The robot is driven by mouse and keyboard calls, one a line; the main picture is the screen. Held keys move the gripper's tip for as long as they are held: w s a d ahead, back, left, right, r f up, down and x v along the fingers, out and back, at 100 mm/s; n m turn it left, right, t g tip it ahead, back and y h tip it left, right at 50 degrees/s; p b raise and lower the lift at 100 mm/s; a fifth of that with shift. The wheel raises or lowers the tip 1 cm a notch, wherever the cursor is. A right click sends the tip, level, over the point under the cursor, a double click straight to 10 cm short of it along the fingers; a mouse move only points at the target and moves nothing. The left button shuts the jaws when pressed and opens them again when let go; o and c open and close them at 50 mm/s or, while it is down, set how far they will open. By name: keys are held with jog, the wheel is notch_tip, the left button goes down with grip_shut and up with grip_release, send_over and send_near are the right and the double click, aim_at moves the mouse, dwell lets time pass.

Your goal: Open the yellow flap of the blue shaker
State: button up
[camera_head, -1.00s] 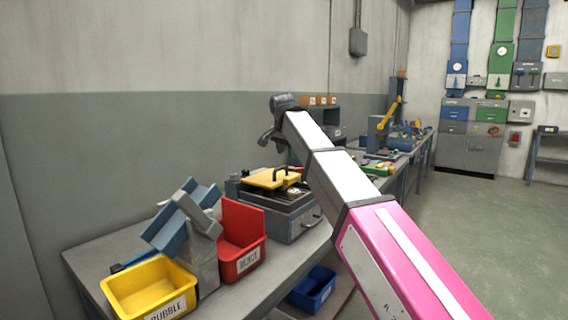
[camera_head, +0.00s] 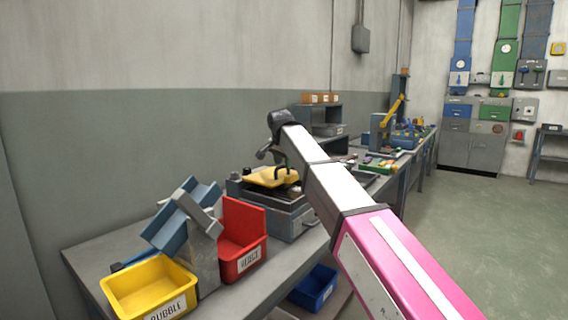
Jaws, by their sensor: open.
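My gripper (camera_head: 266,152) is at the end of my white and pink arm, in front of the grey wall. Its fingers are small and dark, and it is open. It appears just above a yellow lid-like plate (camera_head: 262,178) on a grey box-shaped unit (camera_head: 292,222); I cannot tell if they touch. Farther back on the bench is a blue machine (camera_head: 405,139) with a slanted yellow part (camera_head: 391,110) beside it. I cannot tell for sure which of these is the shaker with the yellow flap.
A yellow bin (camera_head: 150,286), a red bin (camera_head: 240,240) and a tilted blue-grey device (camera_head: 180,222) stand on the near bench (camera_head: 95,258). A blue bin (camera_head: 313,288) is below it. A grey shelf (camera_head: 322,115) stands behind. Open floor (camera_head: 470,230) lies to the right.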

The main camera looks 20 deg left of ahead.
jog(key=shift+w+f, duration=0.15)
jog(key=shift+f, duration=0.15)
grip_shut()
jog(key=shift+a+r, duration=0.1)
jog(key=shift+r, duration=0.1)
